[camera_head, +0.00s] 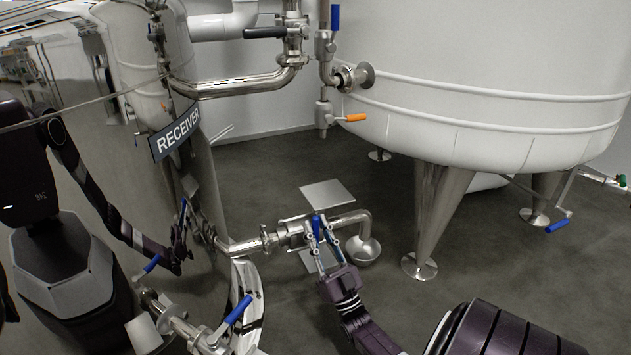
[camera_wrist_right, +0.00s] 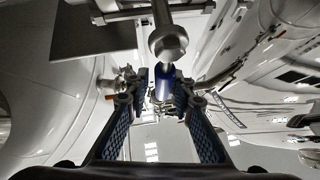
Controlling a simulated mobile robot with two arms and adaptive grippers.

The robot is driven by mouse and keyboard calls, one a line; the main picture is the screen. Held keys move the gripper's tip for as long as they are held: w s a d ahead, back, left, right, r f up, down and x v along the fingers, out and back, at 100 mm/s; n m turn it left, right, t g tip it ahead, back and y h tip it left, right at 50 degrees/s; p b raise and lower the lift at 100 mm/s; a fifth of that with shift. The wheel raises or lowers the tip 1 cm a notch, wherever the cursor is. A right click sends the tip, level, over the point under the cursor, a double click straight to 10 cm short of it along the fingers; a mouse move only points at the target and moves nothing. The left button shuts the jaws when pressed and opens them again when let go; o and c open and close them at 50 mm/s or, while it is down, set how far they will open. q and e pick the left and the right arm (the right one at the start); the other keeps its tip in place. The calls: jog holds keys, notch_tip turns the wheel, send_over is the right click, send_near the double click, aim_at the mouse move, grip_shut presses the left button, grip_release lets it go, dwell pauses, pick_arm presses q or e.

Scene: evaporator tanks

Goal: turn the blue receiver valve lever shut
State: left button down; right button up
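The blue receiver valve lever (camera_head: 316,228) points up from a steel valve on the outlet pipe at the foot of the receiver tank. My right gripper (camera_head: 320,240) is at this lever, with one finger on each side. In the right wrist view the blue lever (camera_wrist_right: 163,82) shows between the fingertips of my right gripper (camera_wrist_right: 161,88). The fingers look open, with a small gap on each side of the lever. Contact cannot be told. My left gripper is not in view.
The shiny receiver tank (camera_head: 110,190) mirrors my arm and the levers. Another blue lever (camera_head: 236,310) is at the lower left, and one (camera_head: 558,226) is at the right. Tank legs (camera_head: 437,215) stand right of my gripper.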

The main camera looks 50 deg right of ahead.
jog(key=shift+o, duration=0.6)
jog(key=shift+a, duration=0.1)
jog(key=v, duration=0.7)
jog(key=shift+s+f, duration=0.2)
jog(key=shift+r, duration=0.15)
